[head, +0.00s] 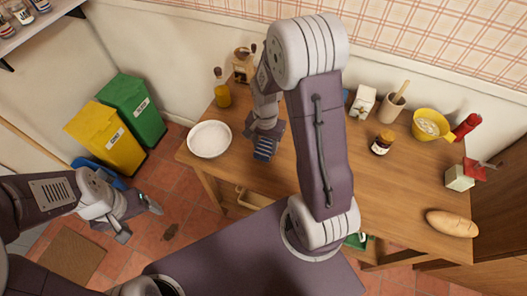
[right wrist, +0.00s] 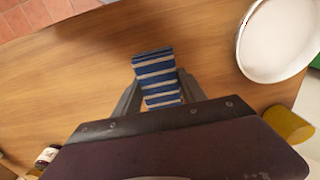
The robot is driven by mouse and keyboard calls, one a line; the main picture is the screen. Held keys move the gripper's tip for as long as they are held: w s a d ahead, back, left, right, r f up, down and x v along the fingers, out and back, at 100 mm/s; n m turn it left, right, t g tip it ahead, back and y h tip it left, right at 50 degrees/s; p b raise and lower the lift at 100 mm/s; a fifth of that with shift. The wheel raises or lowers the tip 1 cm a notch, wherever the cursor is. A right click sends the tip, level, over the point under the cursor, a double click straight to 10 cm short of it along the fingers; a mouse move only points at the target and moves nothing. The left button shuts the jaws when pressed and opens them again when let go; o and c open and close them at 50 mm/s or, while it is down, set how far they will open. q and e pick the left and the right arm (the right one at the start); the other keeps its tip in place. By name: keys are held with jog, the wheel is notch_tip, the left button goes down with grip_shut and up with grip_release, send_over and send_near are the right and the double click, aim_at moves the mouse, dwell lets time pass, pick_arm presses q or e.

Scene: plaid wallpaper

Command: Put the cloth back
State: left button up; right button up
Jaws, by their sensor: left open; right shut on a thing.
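A blue cloth with pale stripes (right wrist: 157,78) is between the fingers of my right gripper (right wrist: 157,98) in the right wrist view. In the head view the cloth (head: 263,150) shows below my right gripper (head: 266,133), over the left part of the wooden table (head: 400,200). My right gripper is shut on the cloth. I cannot tell whether the cloth touches the tabletop. My left gripper (head: 138,218) is open and empty, low at the left over the tiled floor, away from the table.
A white bowl (head: 209,139) stands left of the cloth. An oil bottle (head: 221,88), a grinder (head: 243,66), a brown jar (head: 382,143), a yellow bowl (head: 430,124) and bread (head: 452,223) are on the table. Yellow (head: 105,138) and green (head: 133,108) bins stand left.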

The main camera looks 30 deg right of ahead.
aim_at(264, 152)
jog(key=shift+w+a+f, duration=0.2)
jog(key=shift+f+b, duration=0.3)
jog(key=shift+f, duration=1.7)
jog(key=o, duration=1.3)
jog(key=shift+f, duration=0.15)
